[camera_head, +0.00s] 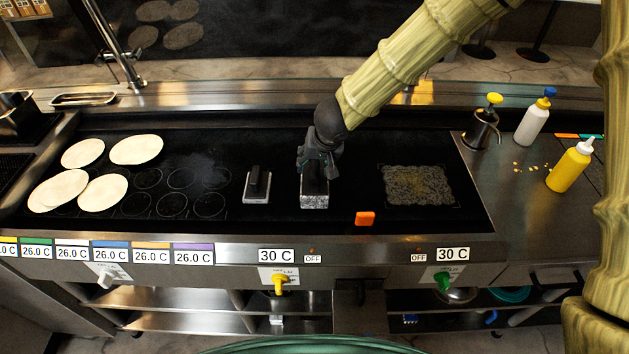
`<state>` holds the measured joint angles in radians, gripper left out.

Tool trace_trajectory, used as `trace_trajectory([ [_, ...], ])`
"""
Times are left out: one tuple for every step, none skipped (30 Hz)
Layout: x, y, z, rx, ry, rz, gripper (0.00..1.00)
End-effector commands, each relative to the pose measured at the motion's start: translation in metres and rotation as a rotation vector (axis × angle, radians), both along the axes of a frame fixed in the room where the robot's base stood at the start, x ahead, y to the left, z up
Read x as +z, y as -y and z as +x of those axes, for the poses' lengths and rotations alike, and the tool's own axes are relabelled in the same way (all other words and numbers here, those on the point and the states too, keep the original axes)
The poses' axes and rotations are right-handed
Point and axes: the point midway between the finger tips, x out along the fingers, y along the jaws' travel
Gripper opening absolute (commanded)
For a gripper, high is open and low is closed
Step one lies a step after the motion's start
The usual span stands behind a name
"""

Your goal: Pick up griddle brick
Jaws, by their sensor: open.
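A grey, speckled griddle brick (314,201) lies on the black griddle near the middle. My gripper (315,176) is directly above it, pointing down, with its open fingers at the brick's top. The fingers hide the brick's upper part, and I cannot tell whether they touch it. A similar flat block with an upright black handle (257,183) stands on the griddle to the left, apart from my gripper.
An orange piece (365,218) lies right of the brick near the front edge. Beyond it is a patch of shredded food (418,185). Several tortillas (136,149) lie at left. A yellow bottle (570,166) and a white bottle (532,121) stand on the right counter.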

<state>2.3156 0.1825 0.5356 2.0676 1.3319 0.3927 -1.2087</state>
Motion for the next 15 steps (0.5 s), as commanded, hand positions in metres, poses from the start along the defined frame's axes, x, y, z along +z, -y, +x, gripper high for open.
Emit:
trace_trajectory([
  [-0.0008,-0.0003,0.0003,0.0,0.0,0.0,0.51],
  [-0.0009,-0.0003,0.0005,0.0,0.0,0.0,0.51],
  [-0.0009,-0.0004,0.0006,0.0,0.0,0.0,0.51],
  [-0.0009,-0.0004,0.0006,0.0,0.0,0.0,0.51],
  [-0.0008,-0.0004,0.0006,0.0,0.0,0.0,0.51],
  [-0.0008,-0.0004,0.0006,0.0,0.0,0.0,0.51],
  [-0.0008,-0.0004,0.0006,0.0,0.0,0.0,0.51],
  [-0.0008,-0.0004,0.0006,0.0,0.001,0.0,0.49],
  [-0.0007,-0.0004,0.0005,0.0,0.001,0.0,0.42],
  [-0.0007,-0.0003,0.0005,0.0,0.0,0.0,0.37],
  [-0.0007,-0.0003,0.0005,0.0,0.001,0.0,0.31],
  [-0.0007,-0.0004,0.0005,0.0,0.001,0.0,0.24],
  [-0.0007,-0.0004,0.0005,0.0,0.0,0.0,0.18],
  [-0.0007,-0.0004,0.0005,0.0,0.001,0.0,0.13],
  [-0.0007,-0.0003,0.0005,0.0,0.001,0.0,0.06],
])
